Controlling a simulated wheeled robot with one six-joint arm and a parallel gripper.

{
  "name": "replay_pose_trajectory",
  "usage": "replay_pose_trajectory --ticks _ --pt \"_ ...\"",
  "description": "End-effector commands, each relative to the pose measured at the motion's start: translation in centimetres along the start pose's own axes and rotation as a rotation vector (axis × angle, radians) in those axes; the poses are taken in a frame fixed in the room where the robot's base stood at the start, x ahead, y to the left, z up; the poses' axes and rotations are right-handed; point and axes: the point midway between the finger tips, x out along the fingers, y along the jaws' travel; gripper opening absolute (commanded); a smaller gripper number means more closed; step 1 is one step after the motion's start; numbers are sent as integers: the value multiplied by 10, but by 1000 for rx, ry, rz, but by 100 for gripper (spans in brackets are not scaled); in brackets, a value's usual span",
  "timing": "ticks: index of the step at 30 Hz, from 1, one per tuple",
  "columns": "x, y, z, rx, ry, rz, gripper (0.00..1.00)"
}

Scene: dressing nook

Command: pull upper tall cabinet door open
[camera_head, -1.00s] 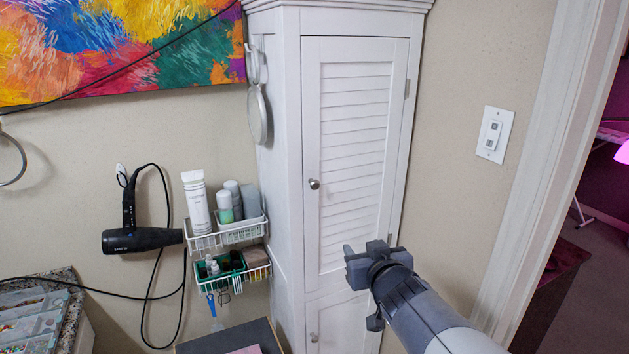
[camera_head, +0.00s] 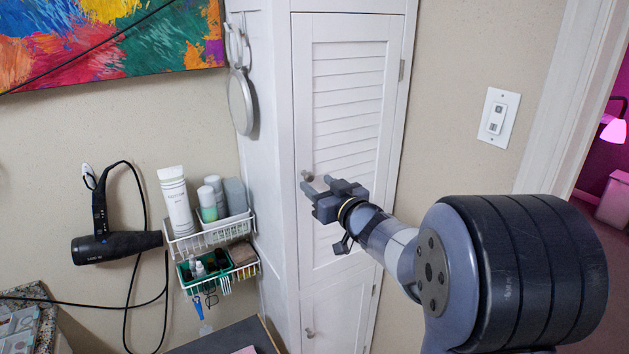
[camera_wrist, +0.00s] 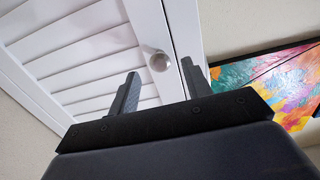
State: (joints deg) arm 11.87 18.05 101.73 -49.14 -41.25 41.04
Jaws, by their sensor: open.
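The white tall cabinet (camera_head: 266,180) has an upper louvered door (camera_head: 348,75), which is shut. The door's round metal knob (camera_head: 307,176) is on its left edge. My gripper (camera_head: 317,186) is open, just in front of the knob and slightly below it in the head view. In the wrist view the knob (camera_wrist: 160,61) shows beyond and between the two open fingers (camera_wrist: 160,85). I cannot tell whether a finger touches it. The lower door (camera_head: 335,305) with its own small knob (camera_head: 309,333) is below, also shut.
A wire basket rack (camera_head: 212,238) with bottles and a tube hangs left of the cabinet. A black hair dryer (camera_head: 115,246) and its cord hang on the wall. A round mirror (camera_head: 241,103) hangs on the cabinet's side. A hinge (camera_head: 402,69) is on the door's right edge.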

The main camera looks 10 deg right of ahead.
Motion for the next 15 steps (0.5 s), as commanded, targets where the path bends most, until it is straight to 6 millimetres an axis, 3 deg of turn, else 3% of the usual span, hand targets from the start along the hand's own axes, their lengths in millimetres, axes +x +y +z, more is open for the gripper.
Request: replay_pose_trajectory --ticks 6,15 --pt "23 0 0 1 0 -1 46" --pt "27 0 0 0 -1 1 46"
